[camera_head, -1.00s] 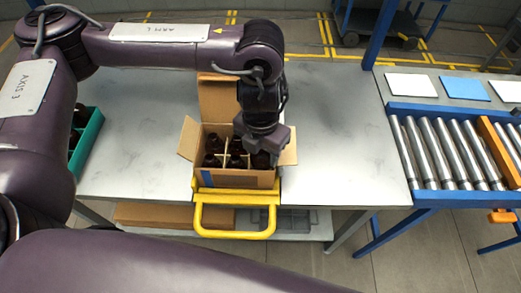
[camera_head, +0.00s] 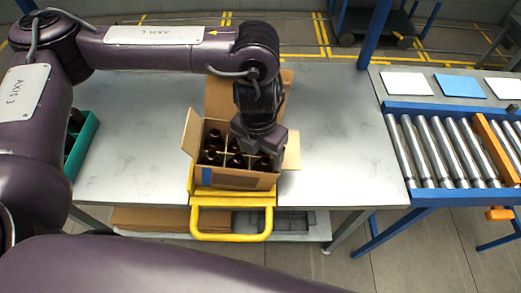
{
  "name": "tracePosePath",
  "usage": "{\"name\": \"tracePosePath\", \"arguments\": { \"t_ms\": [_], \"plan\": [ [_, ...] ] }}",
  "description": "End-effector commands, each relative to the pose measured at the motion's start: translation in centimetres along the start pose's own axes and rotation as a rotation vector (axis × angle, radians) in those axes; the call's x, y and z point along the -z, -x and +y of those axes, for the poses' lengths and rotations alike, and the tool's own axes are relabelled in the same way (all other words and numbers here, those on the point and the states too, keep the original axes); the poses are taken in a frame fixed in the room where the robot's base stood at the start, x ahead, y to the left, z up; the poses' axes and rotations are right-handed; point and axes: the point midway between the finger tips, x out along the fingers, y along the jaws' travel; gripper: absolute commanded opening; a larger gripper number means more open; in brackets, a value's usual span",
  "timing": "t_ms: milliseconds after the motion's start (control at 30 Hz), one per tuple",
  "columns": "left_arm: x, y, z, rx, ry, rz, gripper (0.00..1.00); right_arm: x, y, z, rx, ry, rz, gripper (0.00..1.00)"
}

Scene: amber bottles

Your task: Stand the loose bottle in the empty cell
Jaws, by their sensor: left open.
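An open cardboard box (camera_head: 235,181) stands at the front of the grey table, with dividers and several dark amber bottles (camera_head: 213,157) upright in its cells. My left gripper (camera_head: 260,152) points down over the right part of the box and is open. A bottle (camera_head: 262,163) stands in the front right cell, just below and in front of the gripper. The gripper hides the back right cells, so I cannot tell which cell is empty. I cannot pick out a loose bottle. My right gripper is not in view.
The box flaps stand open, the back one (camera_head: 218,97) tall behind my arm. A yellow handled frame (camera_head: 232,237) is at the box's front. A green crate (camera_head: 85,142) with dark bottles is partly hidden at left. A roller conveyor (camera_head: 445,150) stands right. The table right of the box is clear.

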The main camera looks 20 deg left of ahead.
Motion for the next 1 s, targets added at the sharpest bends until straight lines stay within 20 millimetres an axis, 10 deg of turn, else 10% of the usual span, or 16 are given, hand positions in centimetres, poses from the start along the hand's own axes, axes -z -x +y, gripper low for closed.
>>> {"name": "tracePosePath", "arguments": {
  "t_ms": [167,600,1000],
  "plan": [
    [1.4,-0.9,0.4,-0.018,-0.010,0.046,0.75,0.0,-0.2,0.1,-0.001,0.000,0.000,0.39],
    [0.3,6.5,-0.2,-0.007,-0.004,0.004,0.75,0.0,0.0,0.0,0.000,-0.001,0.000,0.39],
    [0.2,7.9,-0.3,-0.003,-0.001,-0.001,0.75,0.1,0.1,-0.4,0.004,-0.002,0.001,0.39]
  ]
}}
